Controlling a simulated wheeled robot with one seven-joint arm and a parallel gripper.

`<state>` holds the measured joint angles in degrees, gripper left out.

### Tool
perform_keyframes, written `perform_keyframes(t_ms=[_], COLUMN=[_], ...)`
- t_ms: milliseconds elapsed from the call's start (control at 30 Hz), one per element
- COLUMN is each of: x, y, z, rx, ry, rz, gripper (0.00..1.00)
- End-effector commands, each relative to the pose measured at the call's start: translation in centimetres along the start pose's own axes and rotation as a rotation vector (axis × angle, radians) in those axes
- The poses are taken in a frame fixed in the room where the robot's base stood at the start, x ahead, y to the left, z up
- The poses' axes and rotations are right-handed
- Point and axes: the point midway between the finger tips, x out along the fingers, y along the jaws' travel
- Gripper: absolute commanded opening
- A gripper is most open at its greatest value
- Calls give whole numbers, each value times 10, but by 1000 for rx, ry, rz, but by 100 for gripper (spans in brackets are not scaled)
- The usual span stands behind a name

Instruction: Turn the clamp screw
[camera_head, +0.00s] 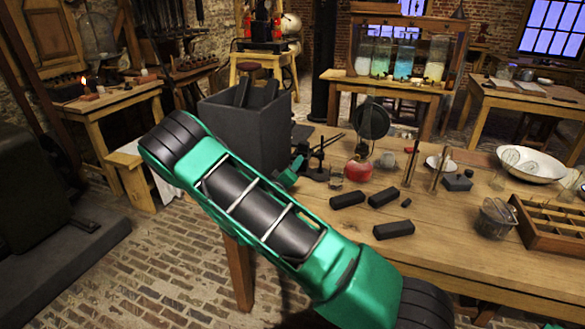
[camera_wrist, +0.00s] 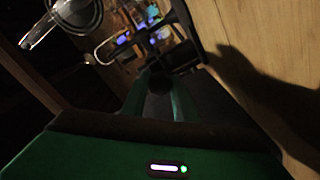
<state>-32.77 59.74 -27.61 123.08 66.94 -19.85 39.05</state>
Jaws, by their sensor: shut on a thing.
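My gripper (camera_head: 294,170) is at the left end of the wooden table, beside a small dark stand with a clamp (camera_head: 317,160). My arm partly hides the gripper in the head view. In the wrist view, the green fingers of my gripper (camera_wrist: 160,97) are closed around a small dark round knob (camera_wrist: 158,82), which looks like the clamp screw. The knob is dim, and its turn angle cannot be told. In the head view the screw is too small to make out clearly.
A round flask with red liquid (camera_head: 357,170) stands just right of the clamp stand. Dark blocks (camera_head: 393,230) lie on the table (camera_head: 450,240) in front. A large grey bin (camera_head: 245,130) stands behind my arm. A white basin (camera_head: 530,165) and a divided wooden tray (camera_head: 550,225) are at right.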

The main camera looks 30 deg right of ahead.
Motion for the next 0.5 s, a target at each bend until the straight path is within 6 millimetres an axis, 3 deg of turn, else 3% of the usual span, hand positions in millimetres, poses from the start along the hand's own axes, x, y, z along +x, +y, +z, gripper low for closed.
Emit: perform_keyframes(t_ms=[433,467,500], x=[-2,-2,-2], y=[-5,-6,-5], z=[3,3,3], rx=[8,8,8], ry=[-6,-6,-6], rz=[-12,-12,-12], gripper=[4,34,43])
